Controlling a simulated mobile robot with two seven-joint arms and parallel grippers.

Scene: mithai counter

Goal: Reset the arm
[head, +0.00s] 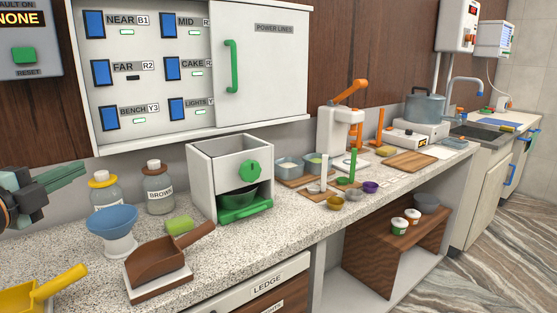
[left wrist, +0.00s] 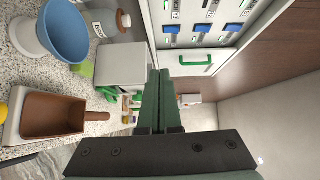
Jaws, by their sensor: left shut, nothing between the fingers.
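My left gripper (head: 68,177) comes in from the left edge in the head view, raised above the counter in front of the wall. Its green-grey fingers are shut together with nothing between them. In the left wrist view the closed fingers (left wrist: 158,105) point at the switch panel and the white box. The gripper touches nothing that I can see. My right gripper is in neither view. A panel at the top left (head: 28,40) reads "NONE" and has a green button (head: 24,56) labelled RESET; its top is cut off.
Below the gripper stand a blue bowl on a white stand (head: 111,222), two jars (head: 158,187), a brown scoop (head: 158,262) and a yellow scoop (head: 45,290). A white box with a green knob (head: 203,173) stands mid-counter. The switch cabinet (head: 150,128) juts out above.

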